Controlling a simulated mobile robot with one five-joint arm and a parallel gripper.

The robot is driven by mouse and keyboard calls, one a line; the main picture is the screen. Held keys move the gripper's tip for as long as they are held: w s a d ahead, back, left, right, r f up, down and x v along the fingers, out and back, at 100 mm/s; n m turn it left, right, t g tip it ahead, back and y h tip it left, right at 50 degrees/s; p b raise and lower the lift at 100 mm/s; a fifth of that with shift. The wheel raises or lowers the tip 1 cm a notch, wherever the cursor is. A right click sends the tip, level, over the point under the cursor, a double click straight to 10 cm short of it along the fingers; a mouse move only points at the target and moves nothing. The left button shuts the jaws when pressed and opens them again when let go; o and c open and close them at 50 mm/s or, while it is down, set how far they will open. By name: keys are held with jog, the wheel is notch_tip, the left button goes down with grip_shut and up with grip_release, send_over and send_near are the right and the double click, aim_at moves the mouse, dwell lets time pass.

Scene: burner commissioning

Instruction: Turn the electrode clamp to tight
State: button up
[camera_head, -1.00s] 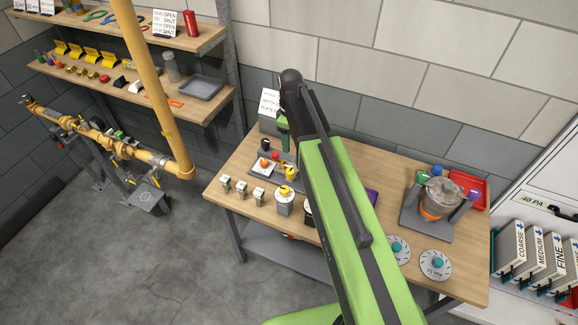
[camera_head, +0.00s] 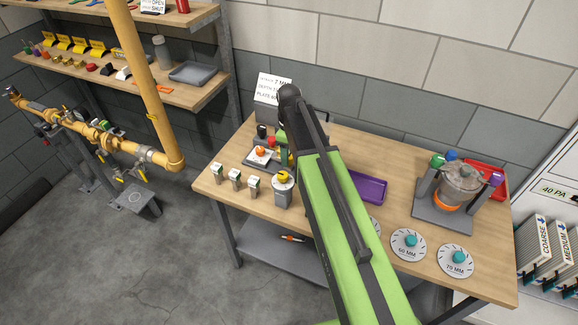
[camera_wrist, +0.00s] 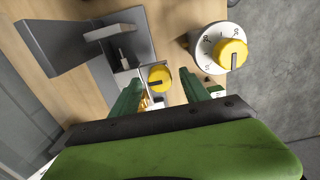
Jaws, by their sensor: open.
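A small yellow knob (camera_wrist: 158,78) with a dark slot mark stands on a grey fixture; I take it for the electrode clamp. In the wrist view it sits between the two green fingers of my gripper (camera_wrist: 161,77), which are open with a gap on each side. Whether they reach down to its height I cannot tell. In the head view my gripper (camera_head: 281,139) is over the back of the fixture plate (camera_head: 252,165), and my arm hides part of it. The clamp's setting marks are not readable.
A larger yellow dial knob (camera_wrist: 231,54) on a round can stands close to the right finger; the can (camera_head: 283,191) also shows in the head view. Several small blocks (camera_head: 235,177) line the table's front left. A purple tray (camera_head: 370,187) lies right of my arm.

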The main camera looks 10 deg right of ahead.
jog(key=shift+f, duration=0.6)
jog(key=shift+r, duration=0.1)
grip_shut()
